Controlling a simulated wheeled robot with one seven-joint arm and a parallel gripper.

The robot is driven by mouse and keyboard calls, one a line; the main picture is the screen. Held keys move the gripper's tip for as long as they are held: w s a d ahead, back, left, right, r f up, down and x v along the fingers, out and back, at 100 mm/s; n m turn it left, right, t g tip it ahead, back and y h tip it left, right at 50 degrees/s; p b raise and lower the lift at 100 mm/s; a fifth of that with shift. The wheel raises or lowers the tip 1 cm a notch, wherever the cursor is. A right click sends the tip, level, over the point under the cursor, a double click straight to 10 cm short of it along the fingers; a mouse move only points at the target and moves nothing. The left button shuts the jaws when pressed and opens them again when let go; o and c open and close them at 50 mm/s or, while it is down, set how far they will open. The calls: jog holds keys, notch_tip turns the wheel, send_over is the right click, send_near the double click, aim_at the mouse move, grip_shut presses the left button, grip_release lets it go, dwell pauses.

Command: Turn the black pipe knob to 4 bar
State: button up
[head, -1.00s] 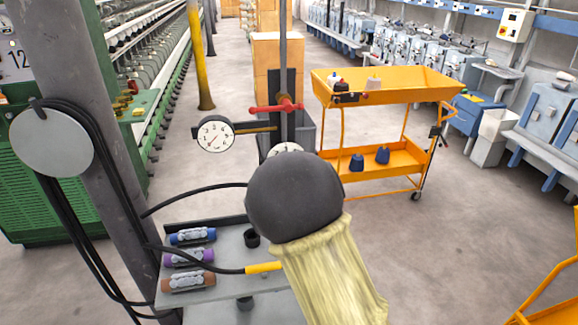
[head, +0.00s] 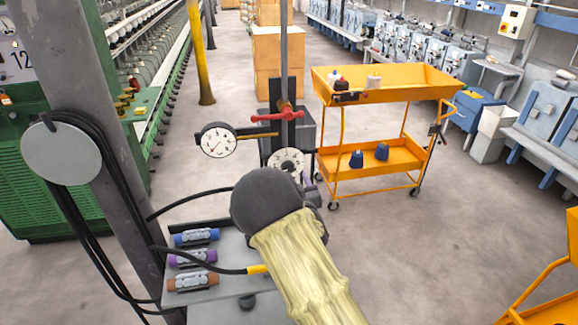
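A round white dial with a dark scale (head: 286,161) sits on the upright pipe, below the red valve handle (head: 277,114). I cannot clearly tell the black knob apart from the dark parts around this dial. A white pressure gauge (head: 217,140) stands out to the left on a thin brass pipe; its reading is too small to tell. My arm, with a black round joint and a pale yellow sleeve, reaches up from the bottom just below the dial. Dark parts show beyond the joint, beside the dial's lower right. My gripper's fingers are hidden behind my arm.
A grey post (head: 85,120) with black hose hung on a round plate (head: 61,152) stands at left. A grey shelf (head: 215,308) holds blue, purple and brown couplings. An orange cart (head: 395,87) stands right of the pipe. Floor at right is mostly clear.

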jog(key=p+x, duration=0.2)
jog(key=x, duration=0.4)
jog(key=shift+c, duration=0.4)
jog(key=c, duration=0.9)
jog(key=shift+f, duration=0.1)
